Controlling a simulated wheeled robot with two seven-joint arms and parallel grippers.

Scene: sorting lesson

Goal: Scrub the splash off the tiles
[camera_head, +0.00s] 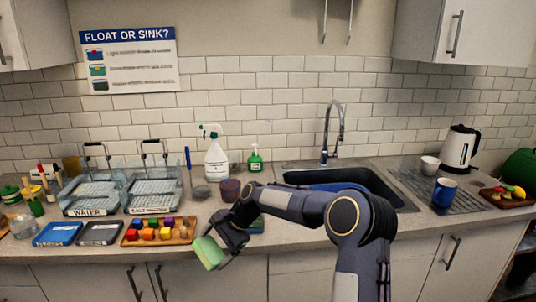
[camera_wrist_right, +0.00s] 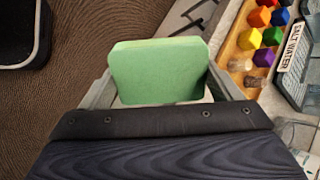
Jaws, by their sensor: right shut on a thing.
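My right gripper (camera_head: 224,246) is shut on a green sponge (camera_head: 209,253), which hangs out in front of the counter's front edge. In the right wrist view the sponge (camera_wrist_right: 160,71) sits between the two fingers, its broad pale-green face showing. White tiles (camera_head: 270,82) cover the wall behind the counter, well away from the sponge. I cannot make out a splash on them at this size. My left gripper is not in the head view.
On the counter (camera_head: 290,243) stand a spray bottle (camera_head: 215,160), a green soap bottle (camera_head: 255,161), clear water tubs (camera_head: 92,191) and a wooden tray (camera_head: 184,239) of coloured blocks. The sink (camera_head: 350,181) with its tap (camera_head: 326,133) is right of the bottles. A kettle (camera_head: 459,150) stands further right.

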